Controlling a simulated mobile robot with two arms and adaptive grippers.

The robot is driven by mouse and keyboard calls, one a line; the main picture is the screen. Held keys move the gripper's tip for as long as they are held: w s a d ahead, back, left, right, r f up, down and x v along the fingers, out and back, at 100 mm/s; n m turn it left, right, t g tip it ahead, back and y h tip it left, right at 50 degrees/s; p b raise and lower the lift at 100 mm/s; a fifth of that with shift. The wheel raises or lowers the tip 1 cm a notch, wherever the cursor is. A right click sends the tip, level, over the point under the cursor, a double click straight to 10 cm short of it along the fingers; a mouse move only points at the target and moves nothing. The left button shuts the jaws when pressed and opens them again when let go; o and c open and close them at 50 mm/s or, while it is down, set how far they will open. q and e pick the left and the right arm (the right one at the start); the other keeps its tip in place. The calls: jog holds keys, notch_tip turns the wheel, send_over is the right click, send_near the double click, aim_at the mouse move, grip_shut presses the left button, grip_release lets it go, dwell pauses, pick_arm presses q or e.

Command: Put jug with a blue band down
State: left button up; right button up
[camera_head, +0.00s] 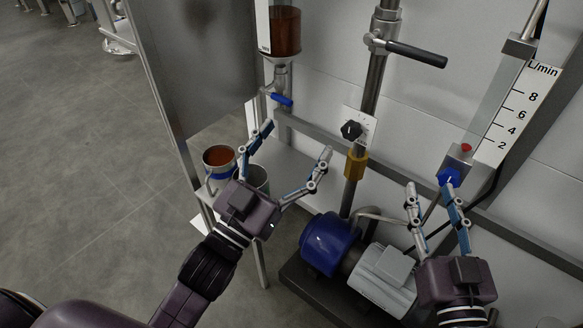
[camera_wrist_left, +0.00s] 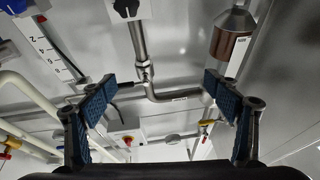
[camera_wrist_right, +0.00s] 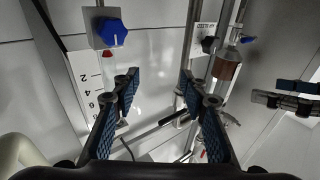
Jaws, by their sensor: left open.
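The jug with a blue band (camera_head: 218,160) is a metal vessel with orange-brown liquid inside. In the head view it appears upright on a small pale shelf (camera_head: 288,160), near its left edge. A second grey vessel (camera_head: 260,175) stands to its right, partly hidden by my left gripper. My left gripper (camera_head: 297,140) is open and empty, to the right of the jug and apart from it. My right gripper (camera_head: 430,187) is open and empty, in front of a blue knob (camera_head: 449,177). The jug does not show clearly in either wrist view.
A sight glass with brown liquid (camera_head: 285,32) and a blue-handled valve (camera_head: 281,99) are above the shelf. A metal panel (camera_head: 195,60) stands left. A blue and grey pump (camera_head: 330,243) sits below. A black lever (camera_head: 416,53) sticks out from the pipe.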

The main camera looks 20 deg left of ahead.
pick_arm(q)
jog(key=f+g, duration=0.1)
jog(key=s+f+y, duration=0.1)
jog(key=f, duration=0.1)
jog(key=s+f+n+g, duration=0.1)
jog(key=shift+s+d+f+g+y, duration=0.1)
jog(key=shift+f+g+y, duration=0.2)
jog(key=shift+f+y, duration=0.1)
